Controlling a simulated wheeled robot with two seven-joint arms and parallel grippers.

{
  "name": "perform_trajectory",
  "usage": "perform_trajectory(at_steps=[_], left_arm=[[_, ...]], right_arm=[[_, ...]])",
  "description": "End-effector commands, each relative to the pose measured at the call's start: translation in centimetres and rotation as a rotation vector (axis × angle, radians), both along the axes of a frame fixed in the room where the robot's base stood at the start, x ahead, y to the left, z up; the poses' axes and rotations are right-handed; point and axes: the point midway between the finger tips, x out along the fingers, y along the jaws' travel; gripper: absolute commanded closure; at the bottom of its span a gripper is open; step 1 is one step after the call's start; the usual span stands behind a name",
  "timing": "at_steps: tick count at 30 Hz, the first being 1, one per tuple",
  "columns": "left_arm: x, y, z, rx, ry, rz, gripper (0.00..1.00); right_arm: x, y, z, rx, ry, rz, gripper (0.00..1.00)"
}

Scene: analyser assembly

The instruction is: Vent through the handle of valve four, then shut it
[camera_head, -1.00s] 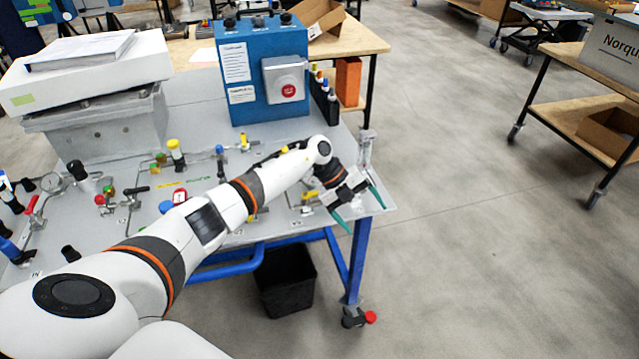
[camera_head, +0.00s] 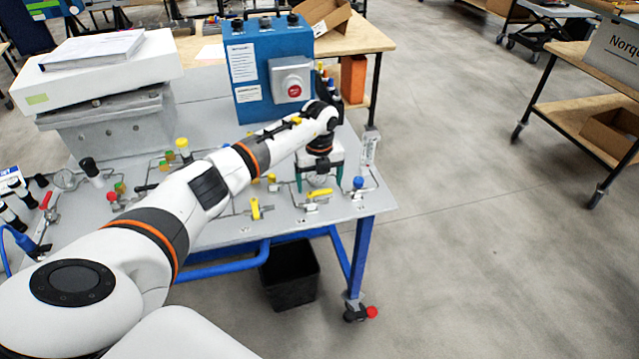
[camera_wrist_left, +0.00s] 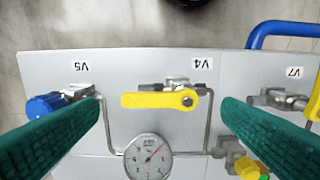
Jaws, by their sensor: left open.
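The V4 valve has a yellow lever handle (camera_wrist_left: 158,99), lying flat and roughly parallel to the panel's front edge, its pivot at the right end in the left wrist view. In the head view the same handle (camera_head: 319,194) is near the panel's front right. The V4 label (camera_wrist_left: 202,63) is upside down in the wrist view. My left gripper (camera_head: 319,182) points down above this handle. Its two teal fingers are open and empty, one on each side of the handle in the wrist view, apart from it. My right gripper is out of view.
The V5 valve with a blue knob (camera_wrist_left: 45,105) is left of V4 in the wrist view. A round gauge (camera_wrist_left: 148,157) sits behind V4. The V7 yellow handle (camera_wrist_left: 315,103) is right, near a finger. A blue box with a red button (camera_head: 270,75) stands behind my gripper.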

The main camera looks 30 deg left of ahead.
Motion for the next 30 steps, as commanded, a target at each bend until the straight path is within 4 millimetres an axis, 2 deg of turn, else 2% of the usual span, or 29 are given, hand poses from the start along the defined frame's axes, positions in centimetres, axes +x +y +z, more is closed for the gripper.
perform_trajectory(at_steps=[6, 15, 24, 30], left_arm=[[0.0, 0.0, -2.0, -0.001, -0.001, 0.0, 0.12], [0.0, 0.0, -2.2, -0.001, -0.002, -0.001, 0.12], [0.0, 0.0, -2.2, -0.001, -0.002, 0.0, 0.57], [0.0, 0.0, -2.2, -0.001, -0.002, -0.015, 0.57]], right_arm=[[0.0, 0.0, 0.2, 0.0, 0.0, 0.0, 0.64], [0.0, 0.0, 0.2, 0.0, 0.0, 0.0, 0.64], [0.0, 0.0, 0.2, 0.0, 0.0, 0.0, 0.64], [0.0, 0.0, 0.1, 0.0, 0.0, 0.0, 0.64]])
